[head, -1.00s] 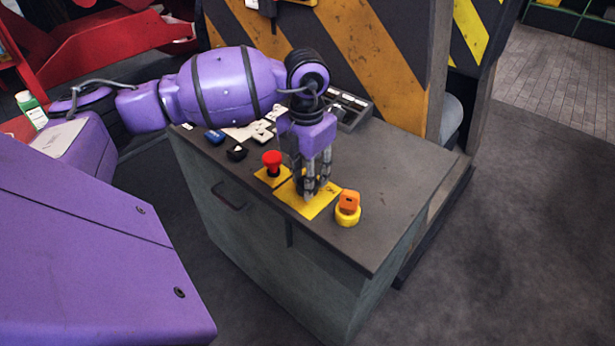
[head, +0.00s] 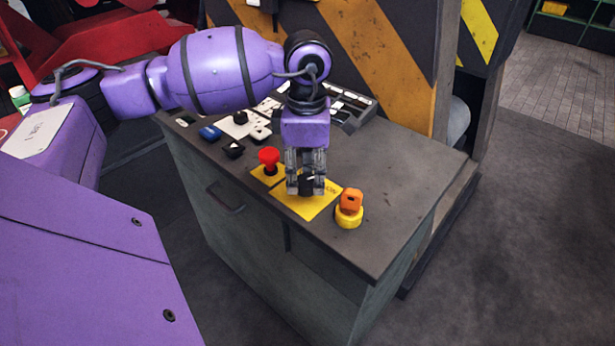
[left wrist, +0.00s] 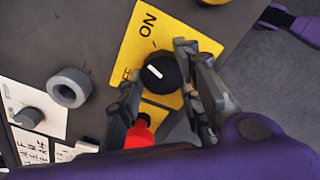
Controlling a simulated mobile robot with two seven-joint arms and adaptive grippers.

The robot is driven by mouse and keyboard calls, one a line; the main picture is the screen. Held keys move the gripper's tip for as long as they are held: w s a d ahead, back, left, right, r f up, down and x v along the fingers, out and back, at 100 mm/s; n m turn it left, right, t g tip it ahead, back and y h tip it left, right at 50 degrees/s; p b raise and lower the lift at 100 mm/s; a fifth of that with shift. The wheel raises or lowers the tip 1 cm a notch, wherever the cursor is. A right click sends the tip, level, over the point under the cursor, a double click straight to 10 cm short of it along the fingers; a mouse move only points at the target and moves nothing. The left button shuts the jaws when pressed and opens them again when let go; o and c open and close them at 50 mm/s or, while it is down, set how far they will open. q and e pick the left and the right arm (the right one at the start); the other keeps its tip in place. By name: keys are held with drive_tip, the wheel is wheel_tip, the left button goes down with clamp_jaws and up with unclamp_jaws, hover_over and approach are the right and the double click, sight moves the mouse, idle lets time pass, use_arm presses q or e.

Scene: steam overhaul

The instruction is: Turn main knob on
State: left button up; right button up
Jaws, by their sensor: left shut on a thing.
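The main knob (head: 307,183) is black and round, on a yellow plate (head: 318,206) on top of the grey cabinet. In the left wrist view the knob (left wrist: 163,76) has a short white mark, and the plate reads ON above it and OFF to its left, partly hidden. My left gripper (head: 305,190) points down over the plate, its fingers on both sides of the knob. It is shut on the knob. It also shows in the left wrist view (left wrist: 163,90). My right gripper is not in view.
A red push button (head: 269,157) stands left of the knob, close to my fingers. An orange switch on a yellow base (head: 349,212) stands to its right. Several small controls and a keypad (head: 352,107) lie behind. A striped panel (head: 370,50) rises at the back.

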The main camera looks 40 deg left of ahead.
sight(309, 178)
use_arm(q)
drive_tip(key=m, duration=0.1)
drive_tip(key=m+b, duration=0.1)
drive_tip(key=shift+w+m, duration=0.2)
drive_tip(key=shift+m, duration=0.1)
drive_tip(key=shift+d+r+m+b, duration=0.1)
drive_tip(key=shift+m+b, duration=0.3)
drive_tip(key=shift+m, duration=0.9)
drive_tip(key=o, duration=0.8)
drive_tip(key=shift+o, duration=1.4)
drive_tip(key=shift+d, duration=0.1)
wheel_tip(309, 178, up, 12)
